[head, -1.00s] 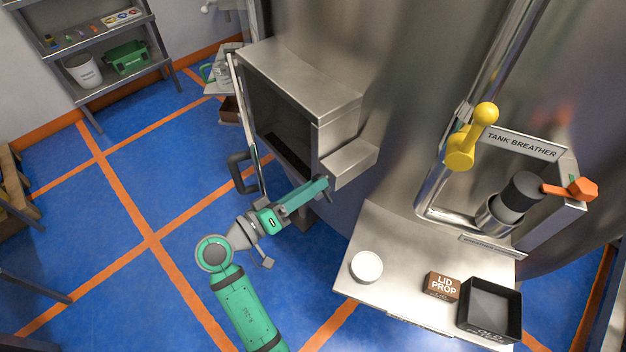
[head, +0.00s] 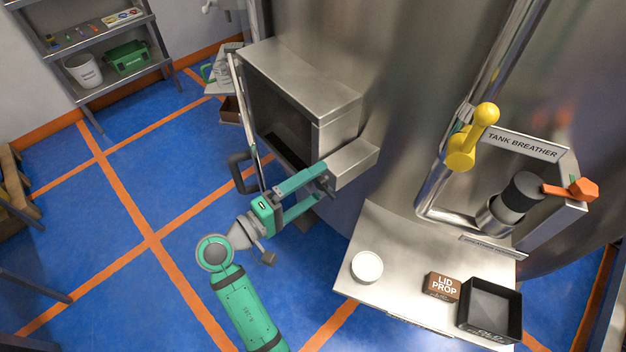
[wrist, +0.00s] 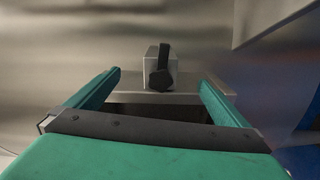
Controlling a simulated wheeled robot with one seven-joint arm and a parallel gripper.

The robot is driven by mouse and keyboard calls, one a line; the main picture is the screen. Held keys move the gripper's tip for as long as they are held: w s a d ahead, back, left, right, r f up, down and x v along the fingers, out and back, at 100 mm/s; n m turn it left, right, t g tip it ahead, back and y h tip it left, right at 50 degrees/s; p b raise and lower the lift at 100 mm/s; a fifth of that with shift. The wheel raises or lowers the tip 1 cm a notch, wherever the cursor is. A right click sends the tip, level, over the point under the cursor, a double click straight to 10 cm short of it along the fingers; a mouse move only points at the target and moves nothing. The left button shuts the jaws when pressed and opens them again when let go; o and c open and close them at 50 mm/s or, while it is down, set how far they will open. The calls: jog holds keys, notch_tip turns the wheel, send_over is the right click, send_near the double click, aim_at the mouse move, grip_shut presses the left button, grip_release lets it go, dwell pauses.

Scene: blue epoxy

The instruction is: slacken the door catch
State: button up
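In the wrist view a small grey block carries a black lever with a rounded knob, which looks like the door catch (wrist: 162,72). It stands ahead of my gripper (wrist: 160,80), centred between the two spread fingers, with nothing gripped. In the head view my gripper (head: 323,185) is open at the lower right of the steel box, just below the metal block (head: 352,165) on its side. The catch is mostly hidden there behind the fingers. The box door (head: 247,130) stands open at the left, seen nearly edge-on, with a black handle (head: 240,172).
A steel shelf (head: 400,285) at the right bears a white round lid (head: 367,267), a brown LID PROP block (head: 442,287) and a black tray (head: 490,338). Above it are a yellow lever (head: 473,137) and the tank breather (head: 520,195).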

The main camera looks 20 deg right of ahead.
jog(key=shift+a, duration=0.1)
jog(key=shift+a, duration=0.35)
jog(key=v, duration=0.5)
jog(key=shift+s+a, duration=0.1)
jog(key=shift+s, duration=0.15)
jog(key=shift+a, duration=0.1)
jog(key=v, duration=1)
jog(key=shift+a, duration=0.3)
jog(key=shift+f, duration=0.15)
